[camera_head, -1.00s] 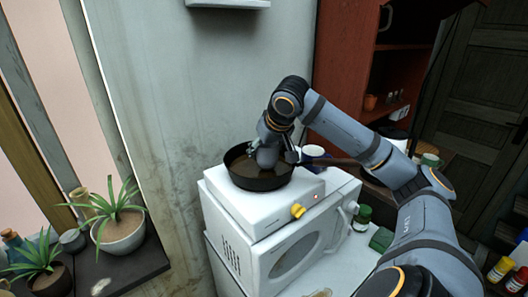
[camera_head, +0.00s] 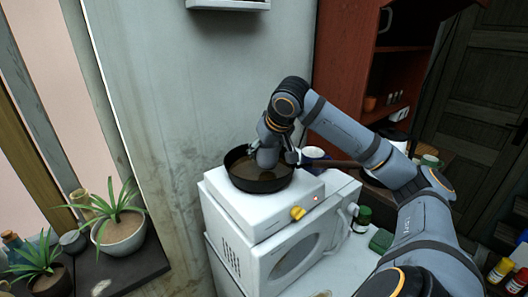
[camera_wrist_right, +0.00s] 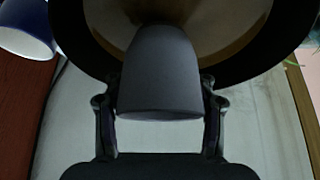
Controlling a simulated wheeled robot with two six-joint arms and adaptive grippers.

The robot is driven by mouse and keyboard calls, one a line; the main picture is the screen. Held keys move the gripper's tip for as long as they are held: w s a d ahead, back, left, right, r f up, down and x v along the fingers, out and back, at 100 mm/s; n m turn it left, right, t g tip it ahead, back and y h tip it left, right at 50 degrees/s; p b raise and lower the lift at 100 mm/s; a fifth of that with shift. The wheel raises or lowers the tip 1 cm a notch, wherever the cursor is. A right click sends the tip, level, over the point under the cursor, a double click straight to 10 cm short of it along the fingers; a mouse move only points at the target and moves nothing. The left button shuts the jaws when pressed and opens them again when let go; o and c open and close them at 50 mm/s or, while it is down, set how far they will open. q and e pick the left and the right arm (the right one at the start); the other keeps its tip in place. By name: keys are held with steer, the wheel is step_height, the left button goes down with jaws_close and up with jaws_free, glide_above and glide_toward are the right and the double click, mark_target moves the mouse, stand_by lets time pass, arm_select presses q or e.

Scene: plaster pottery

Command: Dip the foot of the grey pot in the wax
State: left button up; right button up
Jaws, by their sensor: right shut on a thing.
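The grey pot (camera_wrist_right: 160,75) is between the two fingers of my right gripper (camera_head: 268,157), which is shut on it. In the wrist view the pot's wide end faces the camera and its narrow foot points into the dark pan (camera_wrist_right: 73,35). The pan (camera_head: 245,183) also shows in the head view, on the white appliance. Brown wax (camera_head: 240,165) lies in the pan. The pot's foot is over or in the wax; I cannot tell how deep, as the pot and my gripper hide the contact. My left gripper is not in view.
A green-lidded jar (camera_head: 362,219) is at right. Potted plants (camera_head: 122,235) stand at left.

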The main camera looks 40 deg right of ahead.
steer(key=shift+r, duration=0.1)
step_height(320, 180, up, 8)
steer(key=p, duration=0.8)
steer(key=shift+r, duration=0.2)
